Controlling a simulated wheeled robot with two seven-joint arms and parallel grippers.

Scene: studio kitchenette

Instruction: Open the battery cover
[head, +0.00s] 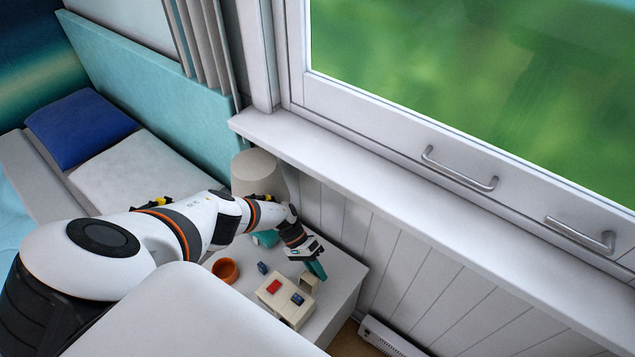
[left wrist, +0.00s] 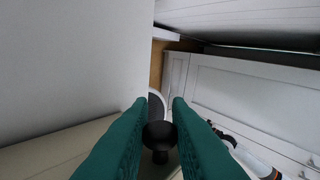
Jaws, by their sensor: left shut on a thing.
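The battery box, a cream block (head: 273,303) with a red part (head: 273,287) and a dark blue part (head: 298,299) on its top, sits on the grey cabinet top. A small cream flap (head: 309,283), which looks like the battery cover, stands raised at the box's far right edge. My left gripper (head: 317,268) is just above this flap, with its teal fingers pointing down right. In the left wrist view the fingers (left wrist: 160,120) are shut on a dark round knob (left wrist: 159,136). I cannot tell how the knob joins the flap. My right gripper is out of view.
An orange bowl (head: 225,270) and a small dark blue block (head: 263,268) stand left of the box. A teal item (head: 266,238) and a beige lamp (head: 256,172) are behind, partly hidden by my arm. The white panelled wall (head: 385,255) and window sill (head: 400,205) bound the right.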

